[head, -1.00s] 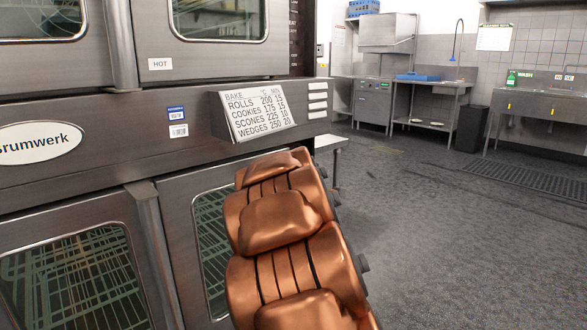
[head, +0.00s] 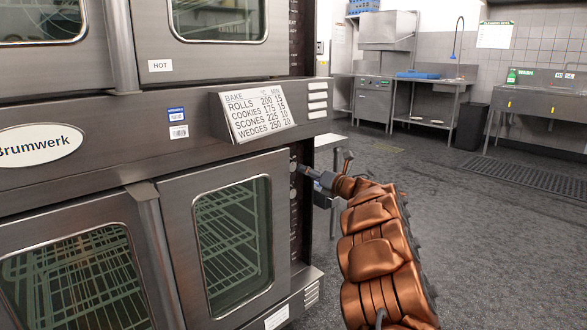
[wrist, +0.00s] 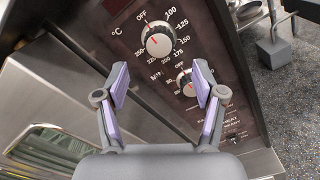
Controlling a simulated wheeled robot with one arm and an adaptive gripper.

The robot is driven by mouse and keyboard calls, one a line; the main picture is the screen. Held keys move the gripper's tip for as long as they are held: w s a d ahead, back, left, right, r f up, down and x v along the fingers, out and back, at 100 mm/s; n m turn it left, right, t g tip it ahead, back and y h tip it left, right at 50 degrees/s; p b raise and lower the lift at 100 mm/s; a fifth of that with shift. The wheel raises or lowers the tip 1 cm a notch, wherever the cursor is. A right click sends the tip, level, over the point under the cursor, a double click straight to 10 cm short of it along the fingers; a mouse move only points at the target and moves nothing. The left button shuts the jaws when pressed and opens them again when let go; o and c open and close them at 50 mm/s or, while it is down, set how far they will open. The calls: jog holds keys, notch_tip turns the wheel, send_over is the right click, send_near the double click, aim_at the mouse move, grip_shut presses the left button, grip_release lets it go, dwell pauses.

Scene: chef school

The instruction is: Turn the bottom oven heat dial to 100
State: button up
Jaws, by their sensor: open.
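The heat dial (wrist: 160,42) is a round light knob on the dark control panel. Its scale shows °C, OFF, 100, 125, 150, 175 and higher numbers. A red mark on the knob seems to face the OFF side; its exact setting is too small to read. A smaller knob (wrist: 187,84) sits below it. My gripper (wrist: 163,84) is open and empty, its lilac pads apart, with the heat dial ahead of and between the fingertips. In the head view my gripper (head: 306,171) is at the upper part of the bottom oven's panel (head: 295,222).
The bottom oven door (head: 180,195), with a glass window, is closed left of the panel. A tilted bake chart (head: 257,112) juts out above. Open grey floor (head: 480,240) lies to the right, with sinks (head: 540,98) along the back wall.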

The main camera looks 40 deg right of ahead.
aim_at(293, 167)
jog(key=w, duration=0.5)
jog(key=shift+w+b, duration=0.25)
jog(key=shift+b, duration=0.1)
jog(key=shift+w+f, duration=0.15)
jog(key=shift+w, duration=0.9)
jog(key=c, duration=1.1)
jog(key=shift+c, duration=0.2)
